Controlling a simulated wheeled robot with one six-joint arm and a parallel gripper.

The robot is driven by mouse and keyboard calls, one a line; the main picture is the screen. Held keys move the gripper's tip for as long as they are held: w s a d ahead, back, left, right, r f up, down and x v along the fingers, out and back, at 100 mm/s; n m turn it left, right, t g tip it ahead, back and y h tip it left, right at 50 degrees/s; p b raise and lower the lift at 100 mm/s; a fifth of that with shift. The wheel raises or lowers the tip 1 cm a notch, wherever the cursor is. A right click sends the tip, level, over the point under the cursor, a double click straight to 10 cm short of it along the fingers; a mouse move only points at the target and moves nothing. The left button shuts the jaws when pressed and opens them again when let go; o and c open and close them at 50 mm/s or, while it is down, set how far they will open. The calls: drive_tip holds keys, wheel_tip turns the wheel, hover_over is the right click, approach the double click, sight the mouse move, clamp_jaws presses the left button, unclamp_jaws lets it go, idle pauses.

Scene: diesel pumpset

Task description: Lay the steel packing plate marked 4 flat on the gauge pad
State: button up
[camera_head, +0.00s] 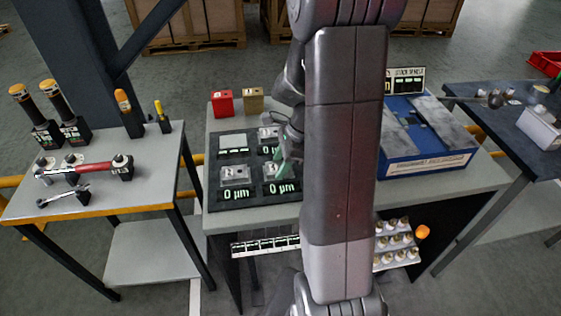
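Small steel plates sit on a dark panel (215,200) on the middle bench. One is at the lower left (236,174), one at the lower right (275,171), and one at the upper right (267,133). I cannot read a 4 on any plate, and I cannot tell which spot is the gauge pad. My gripper (288,150) is over the right side of the panel, partly hidden by my arm. Its fingertips are too small and covered to show whether it is open or holds anything.
Red (222,103) and tan (253,100) blocks stand behind the panel. A blue unit (428,163) with a grey top fills the bench's right side. The left bench (100,205) holds a red-handled wrench (80,168) and upright tools. A dark table (500,120) stands right.

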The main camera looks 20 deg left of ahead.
drive_tip(key=o, duration=0.5)
drive_tip(key=v, duration=1.4)
drive_tip(key=shift+f+p, duration=0.1)
drive_tip(key=shift+p, duration=0.25)
wheel_tip(320, 180, up, 6)
drive_tip(key=p, duration=0.6)
drive_tip(key=shift+p, duration=0.35)
